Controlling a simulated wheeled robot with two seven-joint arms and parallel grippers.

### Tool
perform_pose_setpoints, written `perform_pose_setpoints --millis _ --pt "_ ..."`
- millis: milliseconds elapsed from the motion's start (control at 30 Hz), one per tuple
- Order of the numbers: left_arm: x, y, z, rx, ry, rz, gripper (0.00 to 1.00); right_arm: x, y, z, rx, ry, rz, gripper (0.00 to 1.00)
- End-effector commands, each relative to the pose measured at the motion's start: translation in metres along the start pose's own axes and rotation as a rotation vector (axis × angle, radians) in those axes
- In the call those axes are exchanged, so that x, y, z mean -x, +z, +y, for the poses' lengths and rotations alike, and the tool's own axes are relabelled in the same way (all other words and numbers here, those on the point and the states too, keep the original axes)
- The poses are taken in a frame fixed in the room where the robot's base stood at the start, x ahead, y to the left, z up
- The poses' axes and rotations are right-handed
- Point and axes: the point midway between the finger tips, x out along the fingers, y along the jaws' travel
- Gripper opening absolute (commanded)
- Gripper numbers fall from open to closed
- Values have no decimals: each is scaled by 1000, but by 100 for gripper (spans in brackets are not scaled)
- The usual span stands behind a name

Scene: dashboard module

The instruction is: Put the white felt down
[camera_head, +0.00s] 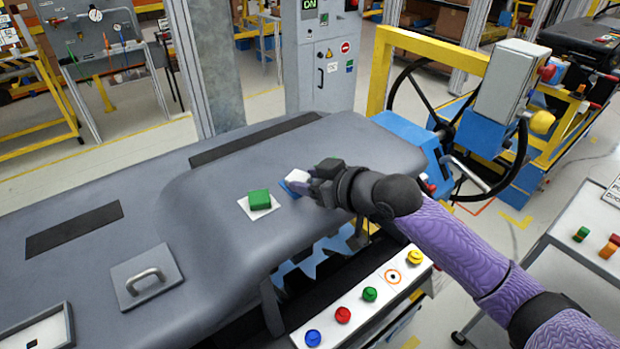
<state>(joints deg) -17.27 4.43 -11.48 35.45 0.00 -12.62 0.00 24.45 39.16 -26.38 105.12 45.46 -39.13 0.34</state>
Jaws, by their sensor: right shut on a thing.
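My right gripper (304,184) comes in from the right, over the grey dashboard module (215,175). It is shut on the white felt (297,176), a small pale piece at its fingertips. The fingertips are mostly hidden by the dark gripper body. A small blue patch (286,189) shows on the dashboard just below and beside the felt; whether the felt touches it I cannot tell. My left gripper is not in view.
A green block (259,199) sits on a white square left of the gripper. A panel with a handle (147,280) lies further left. A white button strip (365,299) runs along the front. A steering wheel (502,190) stands at right. The dashboard's left top has free room.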

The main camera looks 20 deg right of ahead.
Motion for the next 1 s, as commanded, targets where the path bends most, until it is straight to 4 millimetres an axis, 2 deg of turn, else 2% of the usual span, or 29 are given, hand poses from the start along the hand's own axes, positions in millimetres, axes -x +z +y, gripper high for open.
perform_pose_setpoints --millis 33,67,200,567,667,900,1000 --pt "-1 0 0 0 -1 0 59 -1 2 0 0 0 -1 0" --pt "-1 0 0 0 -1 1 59 -1 2 0 0 0 -1 59" --pt "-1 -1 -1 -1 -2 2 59 0 1 0 0 0 -1 89" --pt "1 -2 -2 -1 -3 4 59 5 -1 1 1 1 -1 89" --pt "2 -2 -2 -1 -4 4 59 24 0 1 2 2 -3 89" --pt "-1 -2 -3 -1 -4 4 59 95 1 -1 8 -1 -9 89" --pt "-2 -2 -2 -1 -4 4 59 109 1 2 0 5 -6 89"
